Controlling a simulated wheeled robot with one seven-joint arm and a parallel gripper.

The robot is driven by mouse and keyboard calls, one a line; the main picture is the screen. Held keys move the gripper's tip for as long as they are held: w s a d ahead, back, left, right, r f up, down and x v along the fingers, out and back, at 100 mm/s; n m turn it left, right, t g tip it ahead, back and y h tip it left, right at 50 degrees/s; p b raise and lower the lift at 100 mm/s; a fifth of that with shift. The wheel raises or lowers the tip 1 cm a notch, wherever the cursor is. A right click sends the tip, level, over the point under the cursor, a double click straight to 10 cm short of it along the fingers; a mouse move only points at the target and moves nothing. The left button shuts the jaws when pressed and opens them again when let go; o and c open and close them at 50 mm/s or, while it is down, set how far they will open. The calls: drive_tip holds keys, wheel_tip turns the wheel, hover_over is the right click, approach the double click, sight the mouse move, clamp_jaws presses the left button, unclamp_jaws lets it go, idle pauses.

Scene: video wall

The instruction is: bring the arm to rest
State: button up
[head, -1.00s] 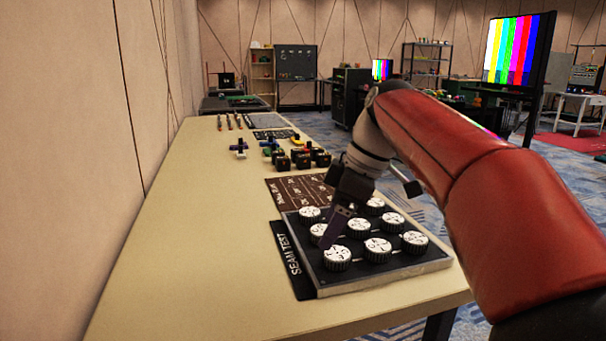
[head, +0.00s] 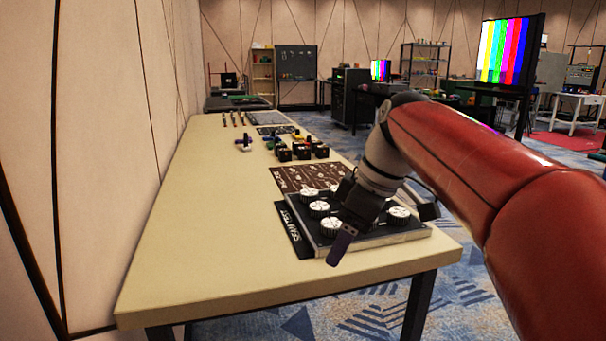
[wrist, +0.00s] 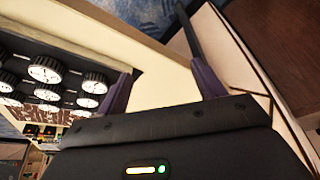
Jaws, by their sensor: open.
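My gripper (head: 341,246) is at the front edge of the black panel with white round knobs (head: 319,209), in front of part of it in the head view. In the wrist view my gripper (wrist: 160,85) shows two purple fingers spread apart with nothing between them. The knob panel (wrist: 50,85) lies to the left there, apart from the fingers. My arm hides some of the knobs at the right of the panel in the head view.
The long beige table (head: 190,255) is bare on its left and front parts. A brown printed mat (head: 296,178) and several dark blocks (head: 302,152) lie behind the panel. A wall (head: 75,150) runs along the left. A colour-bar screen (head: 505,50) stands at the right.

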drive_tip(key=s+d+f+m+t+h, duration=0.2)
drive_tip(key=s+d+f+m, duration=0.2)
drive_tip(key=s+f+m, duration=0.2)
drive_tip(key=s+d+f+m+t+h, duration=0.1)
drive_tip(key=s+d+f+m+t, duration=0.1)
drive_tip(key=s+d+f+m, duration=0.2)
drive_tip(key=s+f+m, duration=0.3)
drive_tip(key=s+f, duration=0.2)
drive_tip(key=s, duration=0.1)
drive_tip(key=shift+s+d+f+h, duration=0.2)
drive_tip(key=shift+s+f+h, duration=0.2)
drive_tip(key=shift+r, duration=0.1)
idle(0.5)
